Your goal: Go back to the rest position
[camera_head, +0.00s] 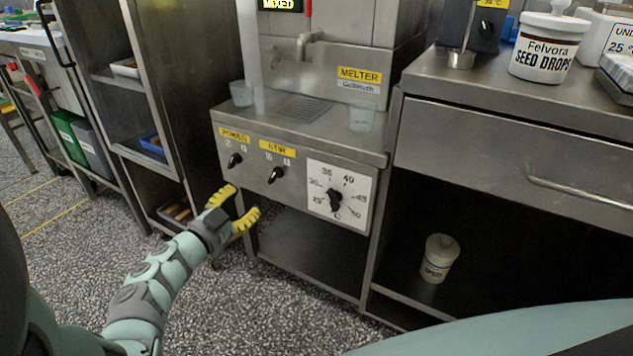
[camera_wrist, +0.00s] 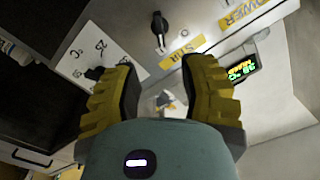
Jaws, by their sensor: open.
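My gripper (camera_head: 240,209) has yellow ribbed fingers and is open and empty. In the head view it hangs in front of the lower left of the steel melter (camera_head: 292,116), just below the POWER knob (camera_head: 234,160) and STIR knob (camera_head: 276,175). In the wrist view, the two fingers of my gripper (camera_wrist: 165,92) stand apart with nothing between them. The STIR knob (camera_wrist: 159,29) shows beyond the fingers, and the white temperature dial plate (camera_wrist: 103,45) is at upper left, partly hidden by a finger.
Two translucent cups (camera_head: 241,93) (camera_head: 361,119) stand on the melter top. A steel counter (camera_head: 525,98) on the right bears a Felvora tub (camera_head: 546,46). A rack (camera_head: 150,90) stands left. The speckled floor (camera_head: 245,305) in front is clear.

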